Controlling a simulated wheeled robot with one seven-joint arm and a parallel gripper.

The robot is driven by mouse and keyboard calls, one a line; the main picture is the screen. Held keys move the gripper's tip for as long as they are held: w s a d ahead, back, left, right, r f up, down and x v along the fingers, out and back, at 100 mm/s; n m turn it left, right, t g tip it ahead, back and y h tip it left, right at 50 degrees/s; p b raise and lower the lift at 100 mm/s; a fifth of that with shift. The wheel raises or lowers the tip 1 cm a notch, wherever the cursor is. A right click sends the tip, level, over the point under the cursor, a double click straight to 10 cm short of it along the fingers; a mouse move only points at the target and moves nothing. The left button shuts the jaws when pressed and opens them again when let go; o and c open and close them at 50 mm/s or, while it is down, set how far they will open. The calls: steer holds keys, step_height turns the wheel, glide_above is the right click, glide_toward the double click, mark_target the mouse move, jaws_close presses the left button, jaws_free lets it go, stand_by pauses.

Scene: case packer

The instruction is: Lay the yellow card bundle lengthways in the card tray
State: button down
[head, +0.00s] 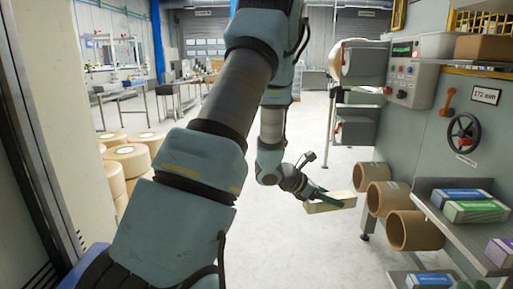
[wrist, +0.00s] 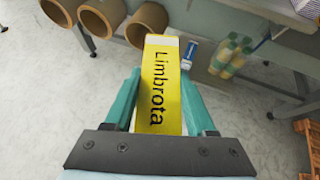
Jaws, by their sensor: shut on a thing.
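The yellow card bundle (wrist: 163,88), printed "Limbrota", sits between the two green fingers of my gripper (wrist: 160,108) in the wrist view. My gripper is shut on it, and the bundle points away from the wrist. In the head view my gripper (head: 308,192) holds the bundle (head: 330,203) out in the air over the floor, left of the brown rolls. The bundle's long side lies roughly across the picture there. I cannot make out the card tray for certain in either view.
A grey machine with a handwheel (head: 462,132) stands at the right. Its shelf (head: 450,217) bears green and blue cartons (head: 475,211), with more on a lower shelf (head: 405,283). Brown rolls (head: 414,231) stick out beside it. The floor (head: 300,245) below my gripper is clear.

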steer(key=a+f+n+t+y, duration=0.2)
steer(key=a+f+n, duration=0.1)
steer(key=a, duration=0.7)
steer(key=a+f+n+t+y, duration=0.1)
steer(key=a+f+n+t, duration=0.2)
steer(key=a, duration=0.8)
steer(key=a+f+n+t+y, duration=0.2)
steer(key=a+f, duration=0.4)
steer(key=a, duration=0.5)
steer(key=shift+w+f+n+t+y, duration=0.3)
steer(key=shift+n+t, duration=0.2)
steer(key=shift+n, duration=0.3)
steer(key=shift+w+r, duration=0.1)
